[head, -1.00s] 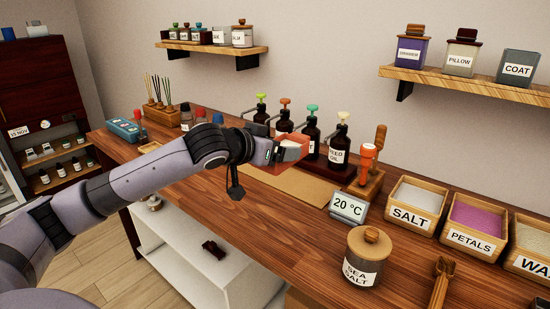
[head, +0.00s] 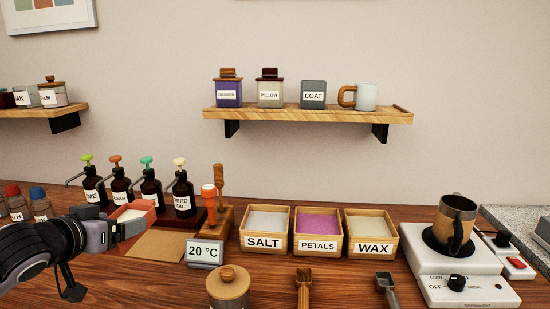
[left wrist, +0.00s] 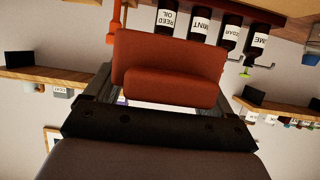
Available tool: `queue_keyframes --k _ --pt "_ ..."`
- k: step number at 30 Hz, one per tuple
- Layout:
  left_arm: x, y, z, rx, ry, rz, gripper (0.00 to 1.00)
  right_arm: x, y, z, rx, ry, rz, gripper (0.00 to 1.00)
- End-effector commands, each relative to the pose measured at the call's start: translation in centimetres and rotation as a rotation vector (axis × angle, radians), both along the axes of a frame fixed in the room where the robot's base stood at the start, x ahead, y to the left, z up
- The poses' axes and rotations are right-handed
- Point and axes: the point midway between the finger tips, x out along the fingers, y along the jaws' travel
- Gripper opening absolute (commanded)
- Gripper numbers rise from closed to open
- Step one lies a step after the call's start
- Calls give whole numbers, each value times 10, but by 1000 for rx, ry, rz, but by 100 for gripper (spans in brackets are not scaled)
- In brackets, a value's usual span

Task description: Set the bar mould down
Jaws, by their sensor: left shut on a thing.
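The bar mould (head: 136,214) is a reddish-orange block-shaped mould with a pale inside, at the left of the head view. My left gripper (head: 128,229) is shut on it, in front of the pump bottles and over or beside a tan board (head: 160,244). I cannot tell whether the mould touches anything below. In the left wrist view the mould (left wrist: 168,62) fills the space between the fingers, its orange side facing the camera. My right gripper is not in view.
Pump bottles (head: 183,195) stand close behind the mould. A 20 °C display (head: 200,252) and a wooden stand (head: 218,220) are right of the board. Salt (head: 264,240), petals (head: 318,243) and wax (head: 371,246) boxes and a hot plate (head: 460,252) with a mug stand further right.

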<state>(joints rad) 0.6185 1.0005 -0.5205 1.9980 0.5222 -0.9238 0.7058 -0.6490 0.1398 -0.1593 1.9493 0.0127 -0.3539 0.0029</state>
Motion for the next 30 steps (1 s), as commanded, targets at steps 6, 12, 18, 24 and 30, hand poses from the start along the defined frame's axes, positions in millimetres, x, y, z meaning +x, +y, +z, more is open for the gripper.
queue_keyframes --k 6,12,18,24,30 --pt "-22 -39 -45 -7 4 -33 44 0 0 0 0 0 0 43" --pt "-56 -76 -83 -10 3 -37 44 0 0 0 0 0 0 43" --pt "-96 -101 -106 -9 3 1 44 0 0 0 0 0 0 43" --pt "-125 -108 -114 -6 1 61 44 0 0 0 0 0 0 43" --pt "-137 -108 -116 -2 -3 97 44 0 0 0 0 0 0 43"
